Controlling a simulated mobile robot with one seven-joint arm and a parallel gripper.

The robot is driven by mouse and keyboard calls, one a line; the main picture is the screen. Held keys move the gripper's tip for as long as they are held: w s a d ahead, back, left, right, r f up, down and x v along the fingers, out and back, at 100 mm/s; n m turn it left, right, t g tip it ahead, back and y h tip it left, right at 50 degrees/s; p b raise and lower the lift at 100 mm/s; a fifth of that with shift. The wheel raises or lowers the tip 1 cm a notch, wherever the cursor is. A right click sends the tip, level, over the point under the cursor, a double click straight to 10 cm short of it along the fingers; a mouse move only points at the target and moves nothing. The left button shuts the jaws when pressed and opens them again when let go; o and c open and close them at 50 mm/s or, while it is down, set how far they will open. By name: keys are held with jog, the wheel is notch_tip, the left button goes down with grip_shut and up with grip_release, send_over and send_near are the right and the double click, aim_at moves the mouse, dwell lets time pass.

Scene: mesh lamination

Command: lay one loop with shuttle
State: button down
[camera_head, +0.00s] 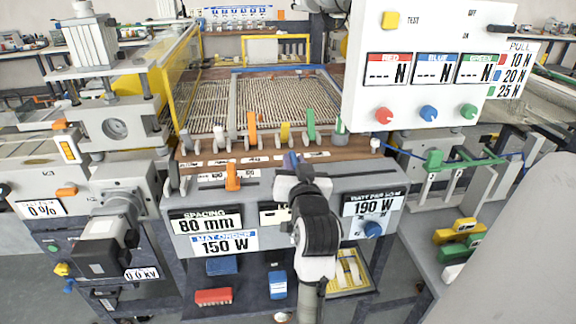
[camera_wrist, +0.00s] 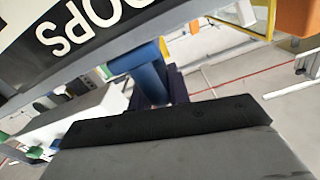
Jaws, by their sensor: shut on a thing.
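My gripper (camera_head: 291,168) is at the front of the grey control bench, just under the wooden ledge (camera_head: 345,146). It is shut on a blue piece (camera_head: 290,159), probably the shuttle; little of it shows past the fingers. The wrist view shows a blue cylinder (camera_wrist: 150,80) with a yellow end beyond the dark gripper body (camera_wrist: 160,126); its contact with the fingers is hidden. Behind the ledge, a bed (camera_head: 206,108) carries rows of thin strands. Levers stand along it, including orange (camera_head: 252,130), yellow (camera_head: 285,132) and green (camera_head: 310,125) ones.
A white panel (camera_head: 430,75) with red, blue and green knobs hangs at upper right. A grey press (camera_head: 115,128) stands at left. Red (camera_head: 213,296) and blue (camera_head: 222,265) blocks lie on the lower shelf. A green-topped stand (camera_head: 434,159) is at right.

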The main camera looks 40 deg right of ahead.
jog(key=s+d+b, duration=0.1)
jog(key=s+d, duration=0.2)
jog(key=d, duration=0.3)
jog(key=s+d+b, duration=0.2)
jog(key=s+d, duration=0.2)
jog(key=d, duration=0.2)
jog(key=s+d+b, duration=0.1)
jog(key=s+d, duration=0.3)
jog(key=d, duration=0.2)
jog(key=shift+s+d, duration=0.25)
jog(key=shift+d, duration=0.15)
jog(key=shift+s+d+r+b, duration=0.15)
jog(key=shift+s+d+b, duration=0.2)
jog(key=shift+d, duration=0.25)
jog(key=shift+s, duration=0.1)
jog(key=c, duration=1.4)
grip_release()
jog(key=shift+d, duration=0.2)
jog(key=shift+o, duration=0.2)
jog(key=shift+a, duration=0.1)
jog(key=shift+s+a, duration=0.1)
jog(key=shift+s, duration=0.05)
jog(key=b+v, duration=0.3)
jog(key=v, duration=1)
jog(key=shift+s+a+b, duration=0.15)
jog(key=shift+b, duration=0.25)
